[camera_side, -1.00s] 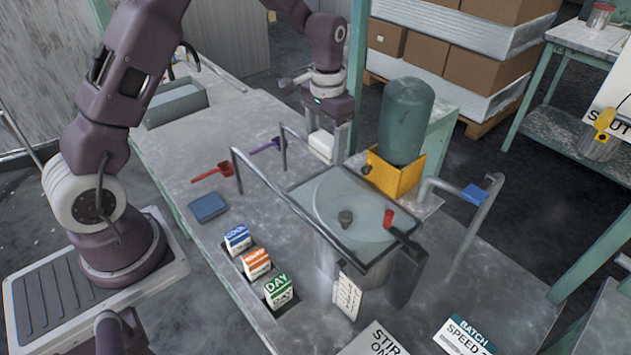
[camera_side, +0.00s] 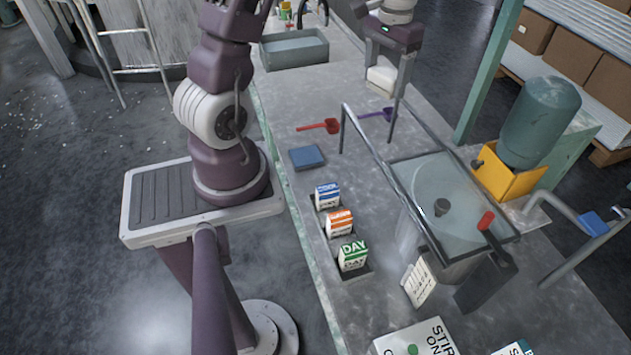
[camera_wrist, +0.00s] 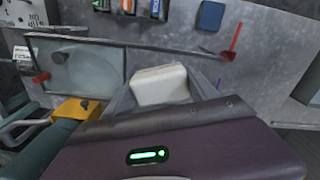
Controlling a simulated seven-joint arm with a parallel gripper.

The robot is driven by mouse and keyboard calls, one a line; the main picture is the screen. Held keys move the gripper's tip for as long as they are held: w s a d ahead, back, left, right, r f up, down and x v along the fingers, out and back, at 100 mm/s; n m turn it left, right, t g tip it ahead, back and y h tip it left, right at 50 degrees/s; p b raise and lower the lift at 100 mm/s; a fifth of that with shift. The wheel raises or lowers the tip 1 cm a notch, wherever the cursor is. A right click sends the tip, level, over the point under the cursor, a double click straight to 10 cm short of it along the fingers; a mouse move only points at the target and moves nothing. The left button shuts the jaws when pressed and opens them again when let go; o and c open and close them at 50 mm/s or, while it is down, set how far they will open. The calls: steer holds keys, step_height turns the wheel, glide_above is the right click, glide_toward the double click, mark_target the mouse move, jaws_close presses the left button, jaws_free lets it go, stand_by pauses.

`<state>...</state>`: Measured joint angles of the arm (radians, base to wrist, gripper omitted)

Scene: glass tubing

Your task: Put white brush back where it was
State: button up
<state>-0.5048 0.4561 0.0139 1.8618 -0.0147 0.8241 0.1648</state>
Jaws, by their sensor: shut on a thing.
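The white brush shows as a pale, rounded block (camera_side: 382,80) near the far part of the bench in the side view. My gripper (camera_side: 384,84) is shut on it, with the fingers pointing down. In the wrist view the white brush (camera_wrist: 160,85) sits between the two fingers of my gripper (camera_wrist: 165,97). Bristles are not visible. I cannot tell whether the brush touches the bench or hangs just above it.
A purple scoop (camera_side: 377,113) and a red scoop (camera_side: 320,127) lie nearby. Metal rails (camera_side: 375,145) border the glass-topped vat (camera_side: 445,200). A grey basin (camera_side: 294,50) stands farther back. A blue pad (camera_side: 307,158) and several labelled cartons (camera_side: 340,222) lie nearer. Bench around the basin's front is clear.

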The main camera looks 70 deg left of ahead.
steer(key=s+a+n, duration=0.3)
steer(key=s+a, duration=0.2)
steer(key=s, duration=0.3)
steer(key=n, duration=0.2)
glide_above(315, 182)
step_height(315, 182, down, 33)
steer(key=shift+w+f, duration=0.1)
steer(key=shift+f, duration=0.05)
steer(key=o, duration=0.9)
steer(key=shift+f, duration=0.15)
steer(key=shift+o, duration=0.7)
